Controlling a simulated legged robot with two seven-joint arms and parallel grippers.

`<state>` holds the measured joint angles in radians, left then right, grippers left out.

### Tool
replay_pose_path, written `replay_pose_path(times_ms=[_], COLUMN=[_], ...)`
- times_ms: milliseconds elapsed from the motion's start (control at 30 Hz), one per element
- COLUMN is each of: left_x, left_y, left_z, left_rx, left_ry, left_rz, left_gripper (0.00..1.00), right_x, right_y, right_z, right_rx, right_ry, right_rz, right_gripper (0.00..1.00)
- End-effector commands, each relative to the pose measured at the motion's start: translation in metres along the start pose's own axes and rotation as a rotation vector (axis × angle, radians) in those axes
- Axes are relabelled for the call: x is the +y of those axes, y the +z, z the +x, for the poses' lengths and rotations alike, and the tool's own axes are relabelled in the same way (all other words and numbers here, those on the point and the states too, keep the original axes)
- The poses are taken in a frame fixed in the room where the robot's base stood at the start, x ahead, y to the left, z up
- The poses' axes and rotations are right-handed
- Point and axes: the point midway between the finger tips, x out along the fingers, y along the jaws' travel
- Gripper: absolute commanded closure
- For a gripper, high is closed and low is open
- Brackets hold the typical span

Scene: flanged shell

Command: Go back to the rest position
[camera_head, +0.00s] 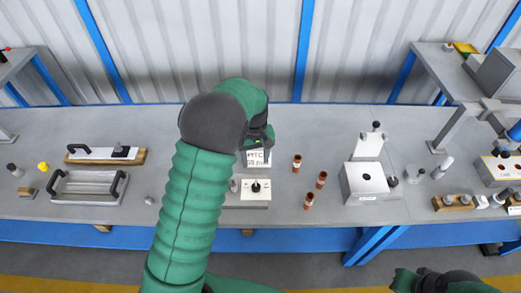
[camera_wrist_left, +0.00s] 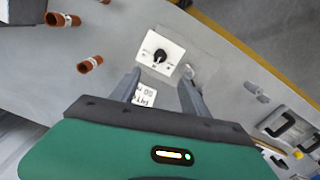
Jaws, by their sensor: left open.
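My left arm reaches up over the middle of the bench in the head view, and its gripper (camera_head: 262,138) is at the arm's far end, largely hidden by the wrist. In the left wrist view the two fingers of the left gripper (camera_wrist_left: 160,92) are apart with nothing held between them. A white panel with a black knob (camera_head: 255,187) lies just in front of the gripper; it also shows in the left wrist view (camera_wrist_left: 160,53). A white label with black print (camera_head: 257,158) is right beneath the gripper. Only a dark green part of my right arm shows at the lower right.
A grey box with a round hole (camera_head: 367,182) stands further right. A handled metal tray (camera_head: 88,188) and a white plate on wood (camera_head: 105,155) are at left. Bare bench (camera_head: 150,120) lies behind them.

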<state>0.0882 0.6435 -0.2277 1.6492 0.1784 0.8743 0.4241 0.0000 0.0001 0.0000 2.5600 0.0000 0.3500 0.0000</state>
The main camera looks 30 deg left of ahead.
Motion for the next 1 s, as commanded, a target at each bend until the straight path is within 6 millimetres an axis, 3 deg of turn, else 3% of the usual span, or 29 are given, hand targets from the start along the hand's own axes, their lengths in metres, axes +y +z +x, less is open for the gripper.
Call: replay_pose_path(times_ms=[167,267,500,633,733,1000], left_x=[0.000,0.000,-0.016,-0.031,-0.036,-0.036], left_y=[0.002,0.022,0.143,0.186,0.198,0.198], left_z=[-0.001,-0.008,-0.026,-0.025,-0.023,-0.023], left_rx=[0.001,0.017,0.148,0.209,0.227,0.227], left_ry=[0.002,0.018,0.085,0.095,0.095,0.095], left_rz=[0.007,0.080,0.556,0.751,0.810,0.812], left_gripper=[0.47,0.47,0.47,0.47,0.47,0.47], right_x=[0.000,0.000,0.000,0.000,0.000,0.000], right_y=[0.000,0.000,0.000,0.000,0.000,0.000], right_z=[0.000,0.000,0.000,0.000,0.000,0.000], right_rx=[0.000,0.000,0.000,0.000,0.000,0.000], right_ry=[0.000,0.000,0.000,0.000,0.000,0.000], right_rz=[0.000,0.000,0.000,0.000,0.000,0.000], right_gripper=[1.00,1.00,1.00,1.00,1.00,1.00])
